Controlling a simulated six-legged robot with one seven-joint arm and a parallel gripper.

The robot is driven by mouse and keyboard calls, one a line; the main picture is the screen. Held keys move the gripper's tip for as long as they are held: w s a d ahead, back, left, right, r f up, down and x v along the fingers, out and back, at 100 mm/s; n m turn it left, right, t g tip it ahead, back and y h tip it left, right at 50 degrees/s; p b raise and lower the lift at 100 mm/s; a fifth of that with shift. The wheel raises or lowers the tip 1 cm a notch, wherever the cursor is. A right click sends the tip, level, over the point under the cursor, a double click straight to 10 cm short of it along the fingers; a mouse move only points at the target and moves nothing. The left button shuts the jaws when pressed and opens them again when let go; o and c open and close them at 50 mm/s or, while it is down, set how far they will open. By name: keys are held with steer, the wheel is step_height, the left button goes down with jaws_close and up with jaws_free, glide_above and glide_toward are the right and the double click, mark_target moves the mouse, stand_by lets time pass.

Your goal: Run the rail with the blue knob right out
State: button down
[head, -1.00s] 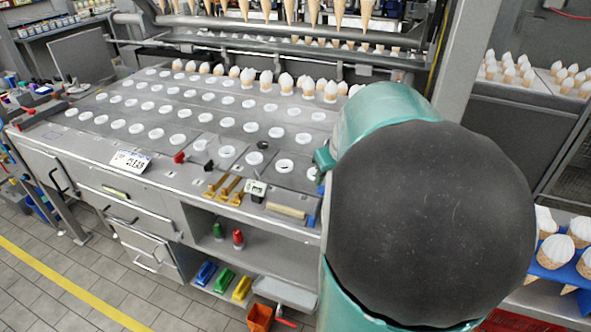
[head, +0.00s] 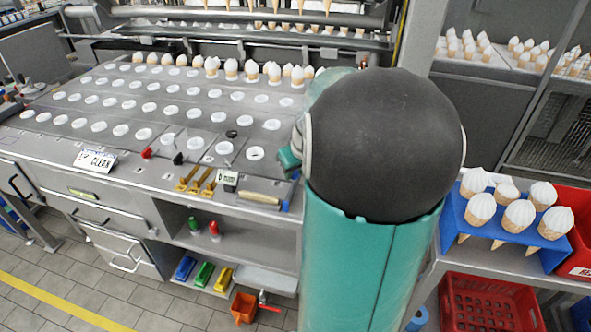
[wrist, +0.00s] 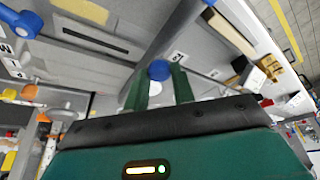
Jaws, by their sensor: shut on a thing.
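My gripper (wrist: 158,80) shows in the wrist view, its two green fingers shut on a round blue knob (wrist: 159,69). The knob sits between the fingertips against grey metal surfaces. The rail itself cannot be clearly told from the metal around it. A second blue knob-like part (wrist: 22,23) is at the upper left of the wrist view, apart from my gripper.
The grey machine bench (head: 120,200) with rows of white-rimmed holes fills the left. A blue holder (head: 500,232) with several topped cones stands on the right, above a red crate (head: 490,302). The tiled floor is clear at lower left.

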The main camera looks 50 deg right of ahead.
steer(key=shift+s+d, duration=0.4)
steer(key=shift+s, duration=0.4)
steer(key=shift+s+d, duration=0.45)
steer(key=shift+s, duration=0.3)
steer(key=shift+s+d, duration=0.4)
steer(key=shift+s, duration=0.4)
steer(key=c, duration=1.2)
jaws_free()
steer(key=v, duration=1.4)
steer(key=shift+w, duration=0.1)
